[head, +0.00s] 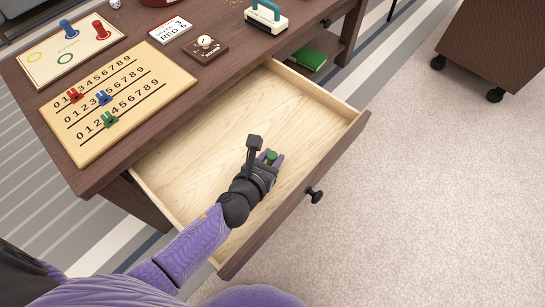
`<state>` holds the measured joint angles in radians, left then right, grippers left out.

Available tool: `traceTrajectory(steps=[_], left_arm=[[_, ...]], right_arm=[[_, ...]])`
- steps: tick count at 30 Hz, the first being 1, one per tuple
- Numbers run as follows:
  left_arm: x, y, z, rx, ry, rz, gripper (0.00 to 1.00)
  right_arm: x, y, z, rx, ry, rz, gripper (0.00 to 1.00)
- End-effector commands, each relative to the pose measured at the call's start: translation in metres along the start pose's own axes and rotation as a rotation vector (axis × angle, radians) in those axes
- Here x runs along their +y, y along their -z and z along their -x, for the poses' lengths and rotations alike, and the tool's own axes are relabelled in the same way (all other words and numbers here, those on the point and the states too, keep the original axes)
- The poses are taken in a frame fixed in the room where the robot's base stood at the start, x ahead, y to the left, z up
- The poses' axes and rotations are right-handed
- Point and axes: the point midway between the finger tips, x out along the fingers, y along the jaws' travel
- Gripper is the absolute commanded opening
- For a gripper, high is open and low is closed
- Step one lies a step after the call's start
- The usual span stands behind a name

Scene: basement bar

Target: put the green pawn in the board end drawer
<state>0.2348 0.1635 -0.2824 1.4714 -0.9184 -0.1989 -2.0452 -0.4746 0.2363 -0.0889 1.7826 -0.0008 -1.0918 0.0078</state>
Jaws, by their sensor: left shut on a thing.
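My left gripper (268,162) is over the open drawer (310,92), towards its front side. It is shut on the green pawn (271,155), whose top shows between the fingers. I cannot tell whether the pawn touches the drawer floor. The drawer is pale wood inside with a dark front and a round black knob (315,195). It is pulled well out of the dark wooden table (215,73) and looks otherwise empty. My right gripper is not in view.
On the tabletop are a board (88,38) with blue and red pawns, a number board (120,100) with pegs, a sign (170,30), a small dial box (206,48) and a stamp-like block (266,20). A green book (308,59) lies on a lower shelf. A wheeled cabinet (500,45) stands right.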

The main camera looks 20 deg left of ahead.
Motion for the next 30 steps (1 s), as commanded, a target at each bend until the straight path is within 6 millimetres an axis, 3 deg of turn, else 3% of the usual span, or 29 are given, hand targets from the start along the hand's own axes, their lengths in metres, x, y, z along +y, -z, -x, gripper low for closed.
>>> traceTrajectory(steps=[12, 13, 18, 27, 30], left_arm=[[0.000, 0.003, -0.002, -0.002, -0.002, 0.003, 0.00], [0.000, 0.004, -0.002, -0.003, -0.002, 0.001, 0.37], [0.001, 0.003, -0.002, -0.003, -0.002, 0.000, 0.70], [0.000, 0.000, 0.000, -0.002, 0.001, -0.003, 0.70], [0.000, -0.003, 0.013, -0.001, 0.000, 0.001, 0.70]], right_arm=[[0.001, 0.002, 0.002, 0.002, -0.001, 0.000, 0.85], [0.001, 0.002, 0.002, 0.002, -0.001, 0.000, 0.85], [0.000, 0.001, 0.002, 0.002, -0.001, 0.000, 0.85], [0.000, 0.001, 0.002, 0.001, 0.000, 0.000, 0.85], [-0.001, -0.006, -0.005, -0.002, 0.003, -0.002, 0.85]])
